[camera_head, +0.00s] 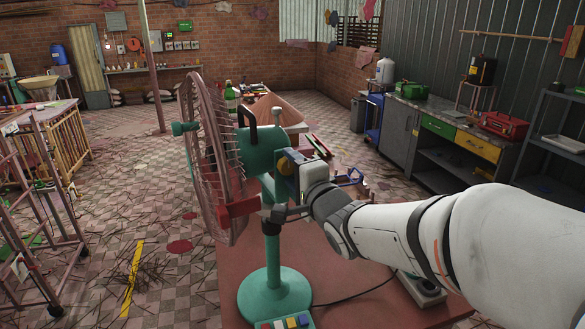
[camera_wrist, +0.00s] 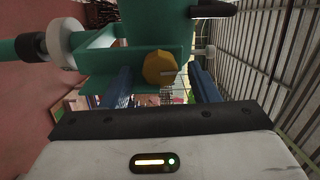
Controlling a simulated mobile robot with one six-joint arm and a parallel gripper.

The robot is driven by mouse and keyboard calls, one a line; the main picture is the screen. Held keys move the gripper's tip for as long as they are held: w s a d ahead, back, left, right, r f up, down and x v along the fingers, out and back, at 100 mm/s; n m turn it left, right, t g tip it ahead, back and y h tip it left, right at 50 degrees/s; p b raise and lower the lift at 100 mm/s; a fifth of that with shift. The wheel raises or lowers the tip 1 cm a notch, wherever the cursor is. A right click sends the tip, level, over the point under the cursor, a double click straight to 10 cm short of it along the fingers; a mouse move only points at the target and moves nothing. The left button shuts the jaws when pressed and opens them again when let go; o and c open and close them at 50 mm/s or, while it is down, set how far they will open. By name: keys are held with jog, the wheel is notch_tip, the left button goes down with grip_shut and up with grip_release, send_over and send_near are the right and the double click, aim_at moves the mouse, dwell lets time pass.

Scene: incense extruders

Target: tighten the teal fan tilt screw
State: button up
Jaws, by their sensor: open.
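The teal fan (camera_head: 272,286) stands upright on a reddish table, its round wire cage (camera_head: 208,160) facing left. The tilt screw shows as a yellow faceted knob (camera_wrist: 159,67) on the teal bracket in the wrist view. It also shows in the head view (camera_head: 285,165), partly covered by my gripper. My gripper (camera_wrist: 164,84) is open, with one blue finger on each side of the knob. There is a visible gap on the right side; whether the left finger touches is unclear. In the head view my gripper (camera_head: 290,178) reaches the fan's pivot from the right.
The reddish table (camera_head: 345,300) holds the fan, with a dark cable running across it. A green bottle (camera_head: 230,97) stands behind the cage. A workbench with a red toolbox (camera_head: 504,125) lies at the right. A metal rack (camera_head: 35,190) stands at the left.

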jog(key=b+v, duration=0.1)
jog(key=v, duration=0.5)
jog(key=shift+s+d, duration=0.2)
jog(key=shift+s, duration=0.1)
jog(key=s+d+f+n+g+h+b, duration=0.2)
jog(key=s+d+f+n+g+h, duration=0.3)
jog(key=f, duration=0.4)
jog(key=s+d+f+n+g+h+b, duration=0.2)
jog(key=s+d+f+g+h, duration=0.15)
jog(key=d+f, duration=0.4)
jog(key=s+f+n+g+b, duration=0.1)
jog(key=s+f+n+g, duration=0.3)
jog(key=s, duration=0.5)
jog(key=shift+s+f+n+y, duration=0.25)
jog(key=shift+f+n+y, duration=0.1)
jog(key=shift+f+n, duration=0.2)
